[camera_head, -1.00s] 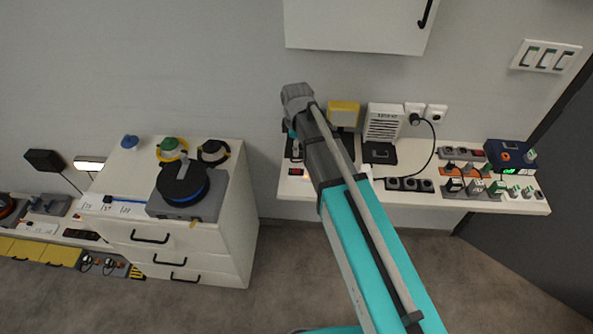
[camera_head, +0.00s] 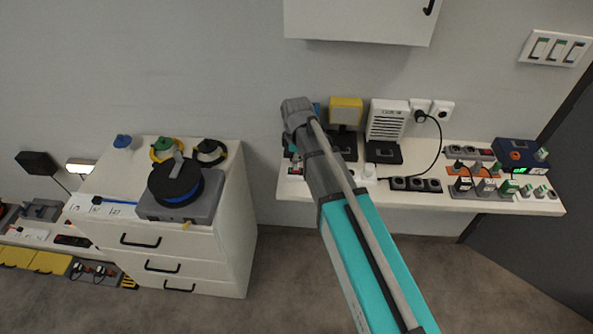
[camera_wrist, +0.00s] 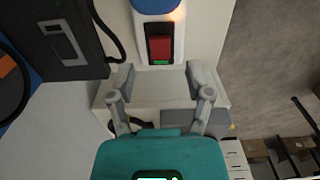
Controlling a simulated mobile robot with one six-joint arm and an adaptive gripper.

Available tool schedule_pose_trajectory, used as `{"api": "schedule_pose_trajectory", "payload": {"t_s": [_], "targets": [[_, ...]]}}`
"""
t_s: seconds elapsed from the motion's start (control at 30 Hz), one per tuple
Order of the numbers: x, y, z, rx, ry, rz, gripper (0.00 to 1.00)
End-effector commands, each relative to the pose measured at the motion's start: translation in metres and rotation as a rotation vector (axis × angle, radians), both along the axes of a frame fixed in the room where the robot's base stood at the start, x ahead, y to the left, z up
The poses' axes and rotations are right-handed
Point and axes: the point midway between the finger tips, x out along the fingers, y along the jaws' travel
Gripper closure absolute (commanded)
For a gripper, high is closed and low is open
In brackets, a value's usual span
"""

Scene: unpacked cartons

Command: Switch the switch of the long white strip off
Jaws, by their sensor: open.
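In the wrist view, a white strip (camera_wrist: 143,35) runs away from me, with its near end close to my fingertips. A red rocker switch (camera_wrist: 160,46) in a dark frame sits on that end. A small green patch shows at the rocker's near edge. A blue plug (camera_wrist: 157,4) with an orange glow beside it is at the top edge. My gripper (camera_wrist: 160,77) is open and empty. Its fingers are apart, on either side of the strip's near end, just short of the switch. In the head view my arm hides the gripper and most of the strip.
A dark device (camera_wrist: 66,42) with a black cable lies left of the strip. The white shelf (camera_head: 460,200) holds a black socket strip (camera_head: 415,184) and several adapters to the right. A drawer cabinet (camera_head: 235,225) with a cable reel (camera_head: 175,183) stands left. Floor lies right in the wrist view.

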Motion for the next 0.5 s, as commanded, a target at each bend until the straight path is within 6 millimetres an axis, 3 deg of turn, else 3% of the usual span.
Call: {"api": "schedule_pose_trajectory", "payload": {"t_s": [0.2, 0.5], "targets": [[0.0, 0.0, -0.02, 0.0, 0.0, 0.0, 0.34], [0.0, 0.0, -0.033, 0.0, 0.0, 0.0, 0.34]]}}
